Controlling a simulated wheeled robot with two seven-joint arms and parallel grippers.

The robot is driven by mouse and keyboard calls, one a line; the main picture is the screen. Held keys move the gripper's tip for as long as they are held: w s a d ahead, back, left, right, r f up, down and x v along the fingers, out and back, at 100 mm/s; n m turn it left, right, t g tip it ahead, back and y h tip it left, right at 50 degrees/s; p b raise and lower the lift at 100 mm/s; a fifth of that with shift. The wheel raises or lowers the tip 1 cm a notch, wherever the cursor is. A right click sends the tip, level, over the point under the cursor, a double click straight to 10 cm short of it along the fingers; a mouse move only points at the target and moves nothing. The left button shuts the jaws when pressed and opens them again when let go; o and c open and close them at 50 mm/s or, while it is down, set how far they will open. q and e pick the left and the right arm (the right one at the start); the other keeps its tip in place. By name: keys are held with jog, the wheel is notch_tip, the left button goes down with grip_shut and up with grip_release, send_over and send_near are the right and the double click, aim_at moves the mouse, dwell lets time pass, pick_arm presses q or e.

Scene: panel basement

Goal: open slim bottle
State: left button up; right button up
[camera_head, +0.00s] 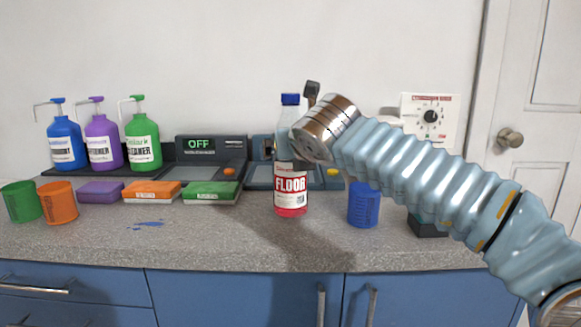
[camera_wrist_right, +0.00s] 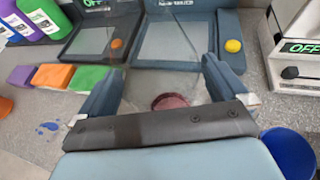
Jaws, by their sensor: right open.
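The slim bottle (camera_head: 291,187) stands upright on the counter in the head view, with a blue cap (camera_head: 290,99), clear upper walls, red liquid and a FLOOR label. In the right wrist view its clear body is faint, with a dark red patch (camera_wrist_right: 171,102) showing between the finger bases; the cap cannot be made out there. My right gripper (camera_wrist_right: 165,62) is open, its two fingers spread wide on either side of the bottle area. In the head view the wrist is at the bottle's right and hides part of the hand; contact cannot be told. My left gripper is not in view.
Blue (camera_head: 67,143), purple (camera_head: 103,142) and green (camera_head: 142,140) pump bottles stand back left. Sponges and green (camera_head: 21,202) and orange (camera_head: 59,203) cups are in front of them. A blue cup (camera_head: 363,205) stands right of the bottle. Scales (camera_head: 205,170) are behind.

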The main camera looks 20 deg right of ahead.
jog(key=shift+w, duration=0.1)
jog(key=shift+c, duration=0.2)
jog(key=c, duration=1)
jog(key=s+r+p, duration=0.1)
jog(key=r, duration=0.2)
jog(key=s+r, duration=0.2)
jog(key=s+r+p, duration=0.1)
jog(key=r, duration=0.2)
jog(key=shift+s+a+r+p, duration=0.15)
jog(key=shift+s+r+p, duration=0.05)
jog(key=shift+r+p, duration=0.15)
send_near(292, 113)
jog(key=v, duration=0.3)
jog(key=shift+s+a+r, duration=0.15)
jog(key=shift+s+r, duration=0.05)
jog(key=shift+r, duration=0.1)
